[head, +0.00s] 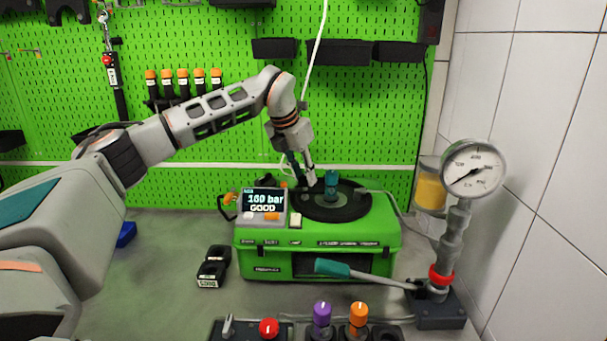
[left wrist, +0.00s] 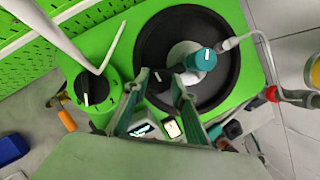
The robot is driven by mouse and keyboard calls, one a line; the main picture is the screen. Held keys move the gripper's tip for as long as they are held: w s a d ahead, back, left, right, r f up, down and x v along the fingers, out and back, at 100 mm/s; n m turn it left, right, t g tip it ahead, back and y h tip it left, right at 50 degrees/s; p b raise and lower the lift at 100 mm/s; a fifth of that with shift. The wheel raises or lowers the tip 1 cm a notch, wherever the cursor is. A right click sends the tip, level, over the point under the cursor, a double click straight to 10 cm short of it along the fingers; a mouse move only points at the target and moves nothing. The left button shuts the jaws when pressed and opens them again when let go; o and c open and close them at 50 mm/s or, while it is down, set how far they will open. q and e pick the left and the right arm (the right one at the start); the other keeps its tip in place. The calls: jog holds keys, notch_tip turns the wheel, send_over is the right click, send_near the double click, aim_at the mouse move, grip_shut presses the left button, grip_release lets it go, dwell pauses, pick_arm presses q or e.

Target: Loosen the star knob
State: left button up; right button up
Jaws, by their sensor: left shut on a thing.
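My left gripper (head: 311,181) reaches down to the black round dish (head: 355,208) on top of the green test bench (head: 315,232). In the left wrist view its two fingers (left wrist: 161,80) close on a small dark part at the dish's edge, which I take to be the star knob (left wrist: 158,90). The fingers hide much of the knob, so its shape and turn are unclear. A teal-capped cylinder (left wrist: 201,60) stands in the dish beside the fingers, apart from them; it also shows in the head view (head: 331,181). My right gripper is out of view.
A display (head: 263,200) reads 160 bar GOOD. A lever with a teal grip (head: 332,268) crosses the bench's front, beside a pressure gauge (head: 473,170). Purple (head: 322,313) and orange (head: 359,314) knobs stand in front. A white cable (head: 316,50) hangs behind the gripper.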

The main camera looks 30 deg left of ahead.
pick_arm(q)
jog(key=o, duration=1.1)
jog(key=v, duration=1.2)
jog(key=shift+f, duration=0.1)
